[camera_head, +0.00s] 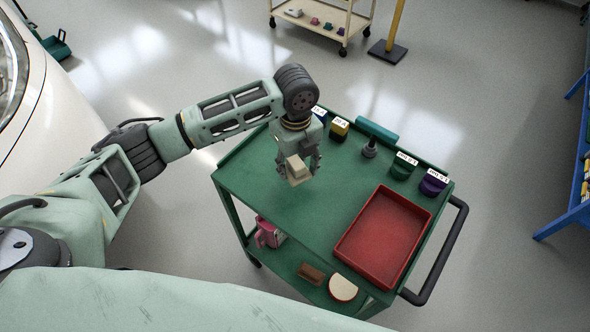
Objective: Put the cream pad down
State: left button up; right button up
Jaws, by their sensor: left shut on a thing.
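The cream pad (297,170) is a small pale block held between the fingers of my left gripper (299,176). The left gripper points down and is shut on it. The pad is over the left part of the green cart top (262,190). I cannot tell how far it is above the surface. My fingers hide part of the pad's sides. My right gripper is not in view.
A red tray (384,240) sits at the cart's right front. Labelled containers, among them a yellow one (339,129), a green one (402,167) and a purple one (433,183), line the back edge around a dark knob (369,149). The cart's middle is clear.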

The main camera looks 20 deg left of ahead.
aim_at(295, 173)
pick_arm(q)
jog(key=shift+w+a+f, duration=0.1)
jog(key=shift+w+f, duration=0.05)
notch_tip(295, 173, down, 3)
jog(key=shift+f+p, duration=0.15)
jog(key=shift+p, duration=0.45)
jog(key=shift+f, duration=0.35)
jog(key=shift+f, duration=0.1)
jog(key=o, duration=1.1)
